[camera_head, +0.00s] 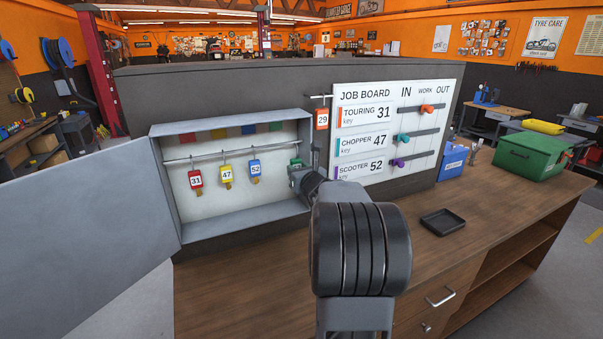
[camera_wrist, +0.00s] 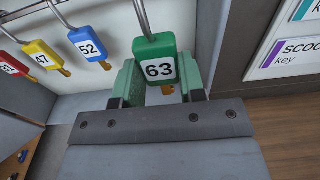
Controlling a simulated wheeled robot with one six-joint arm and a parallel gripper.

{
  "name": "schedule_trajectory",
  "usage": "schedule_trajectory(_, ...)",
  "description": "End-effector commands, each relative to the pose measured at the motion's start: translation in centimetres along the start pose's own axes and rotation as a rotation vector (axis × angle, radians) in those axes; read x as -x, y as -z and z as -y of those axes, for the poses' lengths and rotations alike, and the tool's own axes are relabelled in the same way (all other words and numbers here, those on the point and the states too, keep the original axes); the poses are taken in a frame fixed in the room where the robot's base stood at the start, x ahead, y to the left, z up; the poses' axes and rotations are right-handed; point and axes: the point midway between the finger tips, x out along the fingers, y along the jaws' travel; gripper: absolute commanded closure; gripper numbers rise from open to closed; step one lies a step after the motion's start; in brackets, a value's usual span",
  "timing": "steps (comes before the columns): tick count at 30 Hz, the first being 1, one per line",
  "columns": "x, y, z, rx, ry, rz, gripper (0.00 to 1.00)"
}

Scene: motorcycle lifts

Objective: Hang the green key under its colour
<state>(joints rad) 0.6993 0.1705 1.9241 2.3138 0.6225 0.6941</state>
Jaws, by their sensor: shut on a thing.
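The green key (camera_wrist: 156,49) has a tag marked 63 and sits between the two fingers of my gripper (camera_wrist: 160,78), which is shut on it. A metal hook (camera_wrist: 143,18) comes down to the top of the tag; I cannot tell whether the tag's weight is on it. In the head view the green key (camera_head: 296,162) is mostly hidden by my gripper (camera_head: 300,178) at the right end of the key cabinet (camera_head: 245,226). A green colour patch (camera_head: 275,127) is on the cabinet's back wall, right of the blue patch (camera_head: 249,130).
Red key 31 (camera_head: 195,179), yellow key 47 (camera_head: 226,173) and blue key 52 (camera_head: 254,168) hang from the cabinet rail. The cabinet door (camera_head: 85,245) stands open left. An orange tag 29 (camera_head: 322,119) hangs outside, beside the job board (camera_head: 375,171). A black tray (camera_head: 444,222) lies on the bench.

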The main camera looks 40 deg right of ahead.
Motion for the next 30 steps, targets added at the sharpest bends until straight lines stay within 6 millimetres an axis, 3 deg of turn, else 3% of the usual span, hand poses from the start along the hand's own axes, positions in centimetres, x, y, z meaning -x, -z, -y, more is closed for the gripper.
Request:
schedule_trajectory(28, -7.7, -0.7, -0.1, 0.000, -0.001, 0.000, 0.84)
schedule_trajectory(30, -7.7, 0.1, 0.0, 0.001, 0.000, 0.001, 0.84)
